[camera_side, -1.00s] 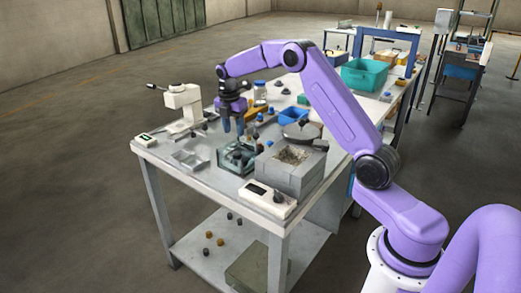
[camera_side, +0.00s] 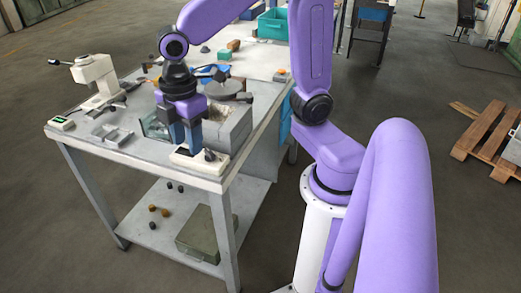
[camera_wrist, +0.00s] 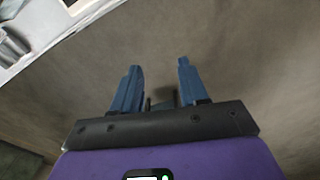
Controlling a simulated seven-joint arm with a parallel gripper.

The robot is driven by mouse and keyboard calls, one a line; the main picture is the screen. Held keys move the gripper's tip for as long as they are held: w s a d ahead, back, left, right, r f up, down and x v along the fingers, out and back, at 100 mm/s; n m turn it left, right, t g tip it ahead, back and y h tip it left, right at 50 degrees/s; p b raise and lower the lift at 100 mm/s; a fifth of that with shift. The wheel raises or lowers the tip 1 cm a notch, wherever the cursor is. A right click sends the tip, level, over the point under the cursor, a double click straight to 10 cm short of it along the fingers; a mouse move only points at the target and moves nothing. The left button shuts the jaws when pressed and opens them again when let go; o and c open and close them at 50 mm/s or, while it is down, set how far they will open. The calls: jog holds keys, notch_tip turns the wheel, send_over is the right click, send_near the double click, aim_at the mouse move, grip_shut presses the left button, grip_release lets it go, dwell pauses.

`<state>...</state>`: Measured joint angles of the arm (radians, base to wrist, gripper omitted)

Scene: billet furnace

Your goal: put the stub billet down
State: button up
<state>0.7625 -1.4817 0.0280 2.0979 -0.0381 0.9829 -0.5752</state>
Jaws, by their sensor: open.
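My gripper (camera_side: 187,146) has two blue fingers pointing down near the front edge of the bench, in front of the grey furnace block and above the white box. In the wrist view my gripper (camera_wrist: 157,68) has its fingers spread, with only floor showing between their tips. I cannot pick out the stub billet for certain. A small dark piece (camera_side: 210,155) shows at the white box (camera_side: 187,161), just right of the fingers; I cannot tell whether it is a billet or a knob.
The grey furnace block (camera_side: 236,130) and a glass-walled tank (camera_side: 152,127) stand close around my gripper. A white press (camera_side: 97,77) stands at the left. Several small dark and brown pieces (camera_side: 164,212) and a greenish box (camera_side: 199,235) lie on the lower shelf.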

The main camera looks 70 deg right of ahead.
jog(key=s+d+f+m, duration=0.1)
jog(key=s+d, duration=0.1)
jog(key=s, duration=0.5)
jog(key=s+d+f+m, duration=0.1)
jog(key=s, duration=0.7)
jog(key=shift+d, duration=0.35)
